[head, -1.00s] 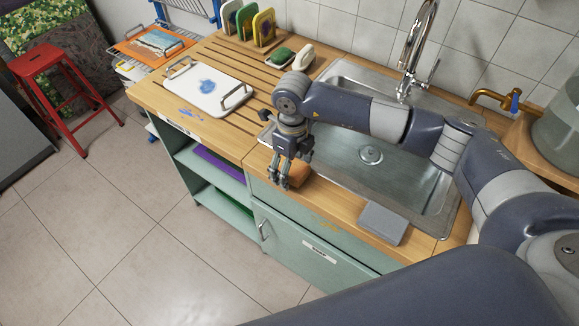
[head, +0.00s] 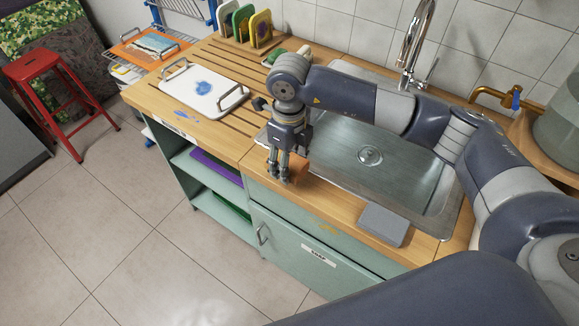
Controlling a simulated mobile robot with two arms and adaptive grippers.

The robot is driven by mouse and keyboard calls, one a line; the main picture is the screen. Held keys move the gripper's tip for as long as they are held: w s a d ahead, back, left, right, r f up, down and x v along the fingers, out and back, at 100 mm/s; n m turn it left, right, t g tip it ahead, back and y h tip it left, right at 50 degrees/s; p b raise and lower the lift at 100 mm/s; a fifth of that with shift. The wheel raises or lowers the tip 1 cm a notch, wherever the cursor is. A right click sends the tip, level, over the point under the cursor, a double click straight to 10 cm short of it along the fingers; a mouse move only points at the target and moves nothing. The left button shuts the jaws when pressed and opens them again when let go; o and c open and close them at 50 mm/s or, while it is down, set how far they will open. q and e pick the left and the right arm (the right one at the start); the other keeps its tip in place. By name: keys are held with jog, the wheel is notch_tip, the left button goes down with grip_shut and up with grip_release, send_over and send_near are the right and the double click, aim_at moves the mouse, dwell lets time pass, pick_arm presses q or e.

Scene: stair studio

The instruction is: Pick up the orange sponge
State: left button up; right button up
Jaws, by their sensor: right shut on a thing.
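The orange sponge (head: 300,169) is at the front edge of the wooden counter, by the front left of the sink. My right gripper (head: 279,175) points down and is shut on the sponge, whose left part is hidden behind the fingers. I cannot tell for sure whether the sponge is clear of the counter. My left gripper is not in the head view.
The metal sink (head: 370,155) lies just behind the sponge. A grey block (head: 382,225) sits on the counter's front strip to the right. A white tray (head: 205,88) with handles is on the left of the counter. A tall faucet (head: 415,50) stands behind the sink.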

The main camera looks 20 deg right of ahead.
jog(key=s+a+r+b, duration=0.1)
jog(key=s+a+b, duration=0.2)
jog(key=s, duration=1)
jog(key=shift+s+a+b, duration=0.35)
jog(key=shift+s+a, duration=0.05)
jog(key=shift+a, duration=0.9)
jog(key=shift+o, duration=0.3)
jog(key=shift+r, duration=0.1)
jog(key=c, duration=0.3)
